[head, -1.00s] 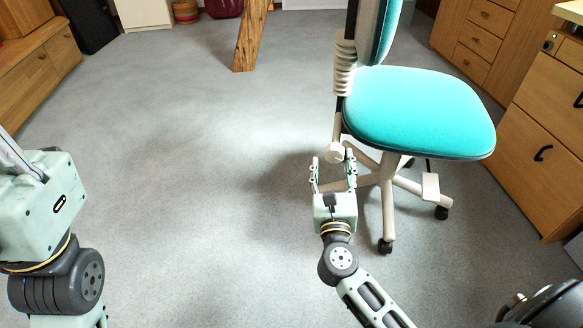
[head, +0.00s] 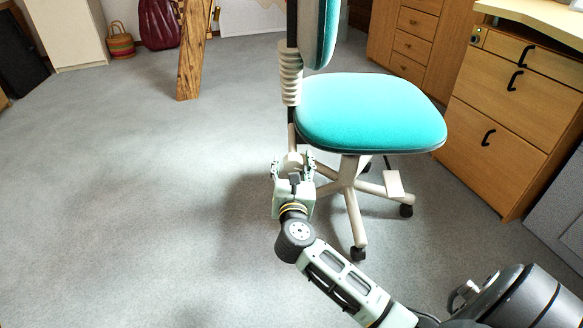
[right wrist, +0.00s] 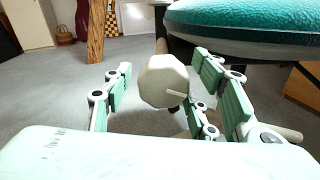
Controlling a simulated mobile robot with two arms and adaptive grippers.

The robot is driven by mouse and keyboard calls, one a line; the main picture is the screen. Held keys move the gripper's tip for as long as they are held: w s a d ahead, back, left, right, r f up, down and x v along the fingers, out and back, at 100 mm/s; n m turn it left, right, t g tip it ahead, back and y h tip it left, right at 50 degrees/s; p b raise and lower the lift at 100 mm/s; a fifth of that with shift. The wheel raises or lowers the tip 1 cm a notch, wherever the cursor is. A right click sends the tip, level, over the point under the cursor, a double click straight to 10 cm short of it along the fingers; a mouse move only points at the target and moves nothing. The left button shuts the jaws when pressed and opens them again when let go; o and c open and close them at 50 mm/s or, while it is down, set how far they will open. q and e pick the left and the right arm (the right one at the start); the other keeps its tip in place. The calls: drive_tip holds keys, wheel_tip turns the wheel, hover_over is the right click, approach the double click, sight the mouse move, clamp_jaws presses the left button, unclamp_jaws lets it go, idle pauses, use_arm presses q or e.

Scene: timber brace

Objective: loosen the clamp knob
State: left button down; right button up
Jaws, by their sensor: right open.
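The clamp knob (right wrist: 164,81) is a pale, faceted knob with a thin light mark on its face. In the head view the knob (head: 292,161) sits low behind the teal chair's (head: 370,112) seat, under the ribbed sleeve of its back post. My right gripper (head: 292,168) is open, with one finger on each side of the knob. In the right wrist view the right gripper (right wrist: 165,92) shows a gap between the knob and the left finger. Whether the right finger touches the knob I cannot tell. My left gripper is out of view.
The chair's wheeled base (head: 350,190) spreads just right of my right gripper. Wooden drawers (head: 500,130) stand along the right. A slanted timber post (head: 191,55), a basket (head: 121,42) and a dark red bag (head: 158,24) are at the back. The grey floor at left is clear.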

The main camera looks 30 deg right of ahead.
drive_tip(key=shift+c, duration=0.4)
drive_tip(key=c, duration=1)
